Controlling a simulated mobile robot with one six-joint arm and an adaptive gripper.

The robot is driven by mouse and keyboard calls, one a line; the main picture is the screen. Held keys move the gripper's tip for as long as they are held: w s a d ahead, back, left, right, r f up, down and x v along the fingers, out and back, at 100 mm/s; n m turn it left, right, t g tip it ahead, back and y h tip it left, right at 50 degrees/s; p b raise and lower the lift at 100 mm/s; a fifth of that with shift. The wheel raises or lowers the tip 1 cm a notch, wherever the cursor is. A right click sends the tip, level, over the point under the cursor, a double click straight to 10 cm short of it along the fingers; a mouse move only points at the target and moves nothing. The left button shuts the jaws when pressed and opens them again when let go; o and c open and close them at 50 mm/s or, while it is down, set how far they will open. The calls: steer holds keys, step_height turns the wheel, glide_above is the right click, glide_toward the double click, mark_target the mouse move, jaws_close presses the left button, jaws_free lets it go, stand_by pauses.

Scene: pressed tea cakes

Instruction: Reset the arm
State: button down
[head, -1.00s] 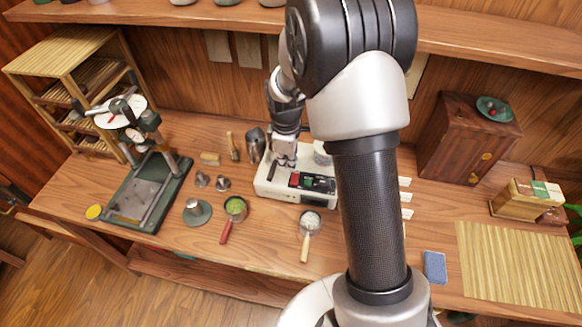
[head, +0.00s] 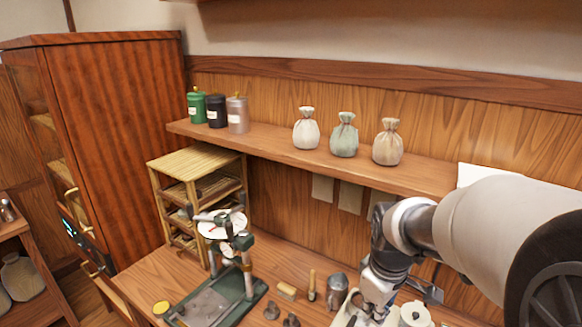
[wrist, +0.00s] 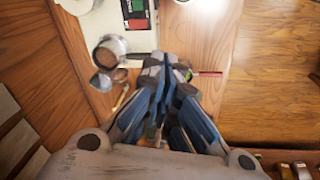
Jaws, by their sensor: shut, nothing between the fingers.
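My arm enters the head view from the right edge and bends down toward the bench. My gripper (wrist: 165,68) is in the wrist view with its blue-grey fingers brought together and nothing held between them. In the head view its end is low in the picture, over the cream device (head: 346,315), which is partly cut off by the bottom edge. In the wrist view the cream device (wrist: 88,22) lies at the top left, with its red and green control panel (wrist: 138,12). Metal cups (wrist: 109,49) lie left of the fingers, and a red handle (wrist: 209,74) shows to the right.
A green-based press (head: 215,300) stands on the bench at left, before a bamboo rack (head: 197,158). Above, a wall shelf (head: 270,150) bears canisters (head: 237,114) and tied sacks (head: 344,135). A tall wooden cabinet (head: 120,130) stands far left.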

steer(key=s+a+r+m+t+b, duration=0.1)
steer(key=s+m, duration=0.3)
steer(key=s, duration=0.5)
steer(key=s+a+r+m+t+b, duration=0.1)
steer(key=s+a+r+m+b, duration=0.1)
steer(key=s, duration=0.8)
steer(key=shift+s+a+m+t+b, duration=0.2)
steer(key=shift+m+t+b, duration=0.2)
steer(key=shift+m+b, duration=0.4)
